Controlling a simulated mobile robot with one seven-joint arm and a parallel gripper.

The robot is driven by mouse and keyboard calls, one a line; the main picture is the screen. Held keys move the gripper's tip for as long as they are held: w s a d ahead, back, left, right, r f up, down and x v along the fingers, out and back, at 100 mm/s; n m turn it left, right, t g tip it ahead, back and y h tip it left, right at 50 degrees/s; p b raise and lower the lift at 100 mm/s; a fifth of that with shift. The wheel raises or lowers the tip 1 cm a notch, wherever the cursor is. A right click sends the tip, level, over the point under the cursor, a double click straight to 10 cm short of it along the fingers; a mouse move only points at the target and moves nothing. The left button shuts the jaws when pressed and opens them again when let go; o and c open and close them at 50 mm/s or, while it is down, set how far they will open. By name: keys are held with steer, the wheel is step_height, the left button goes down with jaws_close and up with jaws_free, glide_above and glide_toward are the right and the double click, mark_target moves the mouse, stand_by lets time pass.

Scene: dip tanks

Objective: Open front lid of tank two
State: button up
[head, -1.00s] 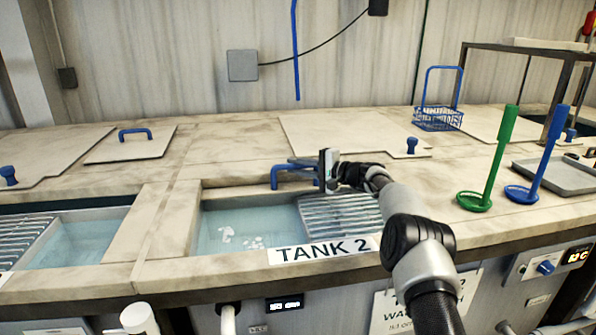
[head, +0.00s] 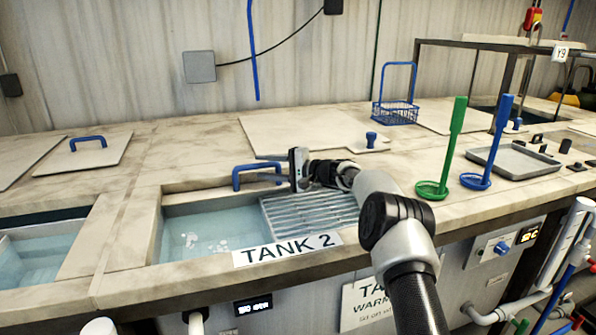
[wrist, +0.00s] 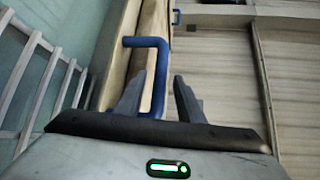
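Tank two's front opening (head: 190,222) is uncovered, with water and a metal grate (head: 305,214) showing behind the TANK 2 label (head: 287,250). A blue lid handle (head: 236,176) stands at the back edge of this opening. I cannot make out clearly how the lid panel under it lies. My gripper (head: 268,168) is at the handle from the right. In the wrist view, my gripper (wrist: 160,75) is open, and a bar of the blue handle (wrist: 146,42) runs between the fingers, closer to the left one. I cannot tell whether they touch.
A flat lid with a blue knob (head: 371,139) lies behind and to the right. A blue wire basket (head: 395,113), a green ladle (head: 455,140), a blue ladle (head: 498,140) and a grey tray (head: 513,161) stand on the right. Another lid (head: 110,150) lies at the left.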

steer(key=v, duration=1.4)
steer(key=shift+s+d+b, duration=0.2)
steer(key=shift+d+b, duration=0.05)
steer(key=shift+b, duration=0.2)
